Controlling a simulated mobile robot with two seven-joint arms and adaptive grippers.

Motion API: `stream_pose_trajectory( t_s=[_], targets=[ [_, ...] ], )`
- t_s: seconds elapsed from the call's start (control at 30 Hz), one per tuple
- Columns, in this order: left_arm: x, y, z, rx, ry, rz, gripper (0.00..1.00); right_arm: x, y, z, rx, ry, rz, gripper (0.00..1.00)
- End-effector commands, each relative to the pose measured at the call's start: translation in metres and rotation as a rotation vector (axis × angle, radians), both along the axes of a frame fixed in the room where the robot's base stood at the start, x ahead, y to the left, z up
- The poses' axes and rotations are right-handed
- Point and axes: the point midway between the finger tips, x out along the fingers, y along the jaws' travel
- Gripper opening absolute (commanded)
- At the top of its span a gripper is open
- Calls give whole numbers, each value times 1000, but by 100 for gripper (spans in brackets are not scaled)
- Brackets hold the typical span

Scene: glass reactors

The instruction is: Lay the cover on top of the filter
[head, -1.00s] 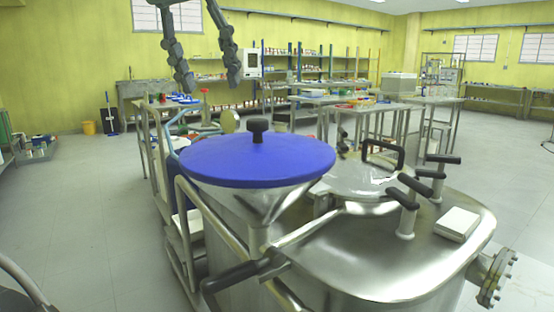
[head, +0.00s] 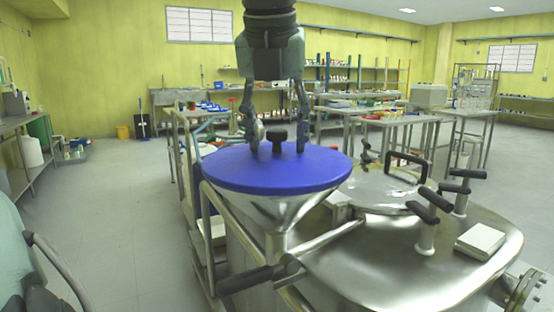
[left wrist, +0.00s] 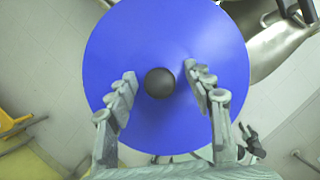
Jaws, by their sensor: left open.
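The blue round cover (head: 225,168) with a black knob (head: 277,140) rests on top of the steel cone-shaped filter (head: 280,215), and it looks level. My left gripper (head: 277,148) points down over the cover, open, with a finger on each side of the knob. In the left wrist view the cover (left wrist: 160,40) fills the middle. The knob (left wrist: 160,82) lies between and slightly beyond the open fingertips (left wrist: 160,80); I cannot tell that they touch it. The cover hides the filter there. My right gripper is not in view.
The steel reactor top (head: 390,255) stands right of the filter, with a glass lid (head: 380,190), black handles (head: 430,200) and a white box (head: 480,241). Tables with labware stand behind.

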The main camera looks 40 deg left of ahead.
Motion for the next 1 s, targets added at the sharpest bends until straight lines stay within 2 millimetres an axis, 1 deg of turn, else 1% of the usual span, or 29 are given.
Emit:
stream_pose_trajectory(
  t_s=[0.1, 0.2, 0.6, 0.63, 0.9, 1.0],
  targets=[
    [0, 0, -1, 0, 0, 0, 52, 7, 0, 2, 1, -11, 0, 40],
    [0, 0, -1, 0, 0, 1, 52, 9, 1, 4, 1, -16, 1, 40],
    [0, 0, 0, 0, 0, 1, 2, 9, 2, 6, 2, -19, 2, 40],
    [0, 0, 0, 0, 0, 1, 0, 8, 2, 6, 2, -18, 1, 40],
    [0, 0, 1, 0, -1, 1, 0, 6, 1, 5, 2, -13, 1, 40],
    [1, 0, 4, 1, -2, 1, 0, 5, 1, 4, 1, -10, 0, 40]
  ],
)
